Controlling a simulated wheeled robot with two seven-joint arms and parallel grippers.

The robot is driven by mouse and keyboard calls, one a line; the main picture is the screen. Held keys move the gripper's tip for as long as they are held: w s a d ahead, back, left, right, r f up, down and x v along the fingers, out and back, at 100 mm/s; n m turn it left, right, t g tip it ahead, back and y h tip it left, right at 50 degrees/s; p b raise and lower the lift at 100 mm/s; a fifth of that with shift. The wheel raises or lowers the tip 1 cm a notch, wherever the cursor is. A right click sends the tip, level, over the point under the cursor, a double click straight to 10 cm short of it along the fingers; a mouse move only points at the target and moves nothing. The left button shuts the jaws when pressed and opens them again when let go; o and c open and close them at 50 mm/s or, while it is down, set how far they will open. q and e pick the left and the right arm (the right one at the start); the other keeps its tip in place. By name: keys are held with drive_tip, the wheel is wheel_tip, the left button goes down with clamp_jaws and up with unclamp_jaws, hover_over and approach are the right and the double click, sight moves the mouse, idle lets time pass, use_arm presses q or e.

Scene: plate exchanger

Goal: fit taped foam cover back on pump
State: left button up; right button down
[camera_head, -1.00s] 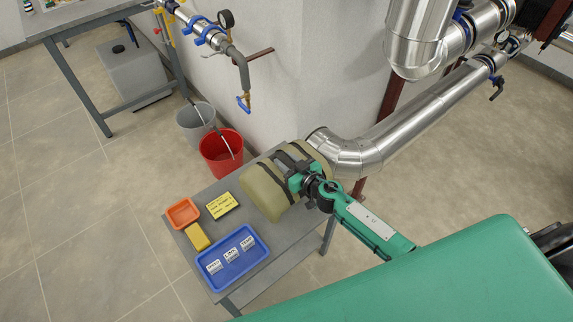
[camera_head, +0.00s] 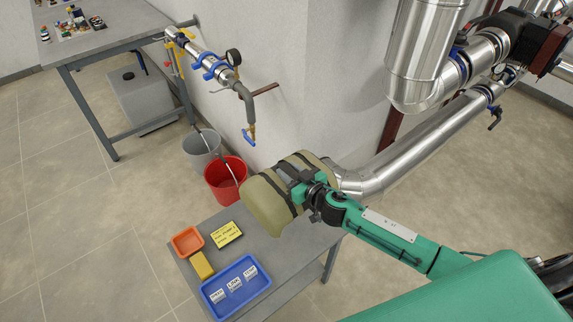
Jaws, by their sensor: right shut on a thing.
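The foam cover (camera_head: 268,203) is a beige-olive rounded block with dark tape bands around it. It shows in the head view above the far right part of the grey table. My right gripper (camera_head: 305,190) is shut on the cover at its right side, and my green arm reaches to it from the lower right. The cover looks held above the table top, its right end in front of the silver pipe elbow. Whether it touches the pipe cannot be told. The pump itself (camera_head: 522,38) may be the dark unit at the upper right; this is unclear. My left gripper is not in view.
The grey table (camera_head: 262,246) bears an orange tray (camera_head: 187,241), a yellow-black label box (camera_head: 227,234), a yellow block (camera_head: 202,265) and a blue tray (camera_head: 236,287) with labelled pieces. A red bucket (camera_head: 225,182) stands behind it. Silver pipes (camera_head: 420,139) run at the right.

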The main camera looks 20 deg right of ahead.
drive_tip(key=shift+m+h, duration=0.3)
drive_tip(key=shift+h, duration=0.1)
drive_tip(key=s, duration=0.1)
drive_tip(key=s+a+r, duration=0.1)
drive_tip(key=s, duration=0.1)
drive_tip(key=s+a+r, duration=0.1)
drive_tip(key=shift+s+a, duration=0.15)
drive_tip(key=shift+s, duration=0.1)
drive_tip(key=shift+m+t+h, duration=0.3)
drive_tip(key=shift+m+h, duration=0.2)
drive_tip(key=shift+h, duration=0.1)
drive_tip(key=s+r, duration=0.1)
drive_tip(key=s, duration=0.2)
drive_tip(key=s+r, duration=0.1)
drive_tip(key=shift+s+a+r, duration=0.15)
drive_tip(key=shift+a+r, duration=0.1)
drive_tip(key=shift+r, duration=0.1)
drive_tip(key=s+d+r+m+h, duration=0.2)
drive_tip(key=s+r, duration=0.4)
drive_tip(key=s, duration=0.3)
drive_tip(key=shift+d+t+h, duration=0.3)
drive_tip(key=shift+d+h, duration=0.5)
drive_tip(key=shift+d, duration=0.15)
drive_tip(key=shift+w, duration=0.1)
